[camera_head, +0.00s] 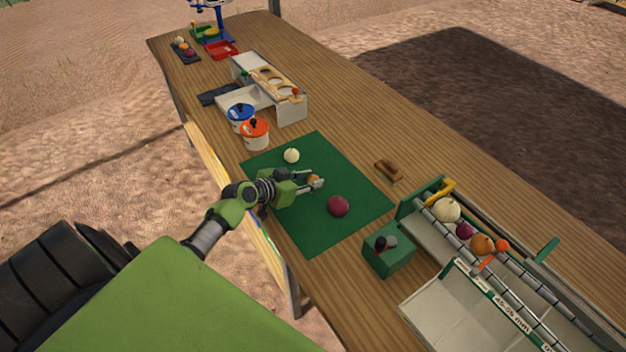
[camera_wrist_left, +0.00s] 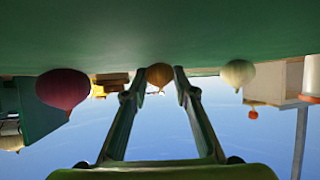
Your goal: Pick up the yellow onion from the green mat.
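The yellow onion (camera_head: 313,180), orange-brown, sits on the green mat (camera_head: 345,230); my fingers partly hide it in the head view. My left gripper (camera_head: 317,179) is low over the mat, with its fingers open on either side of the onion. The left wrist view is upside down. There the onion (camera_wrist_left: 159,75) shows between the two fingertips, with small gaps to both. A red onion (camera_head: 338,205) and a white onion (camera_head: 291,155) lie on the mat on opposite sides of the gripper. My right gripper is not in view.
A green box (camera_head: 388,257) stands by the mat's near corner, beside a sorter (camera_head: 455,315) holding onions. A wooden brush-like piece (camera_head: 389,170) lies beyond the mat. Blue-lidded (camera_head: 240,118) and orange-lidded (camera_head: 255,134) buckets stand beyond the white onion.

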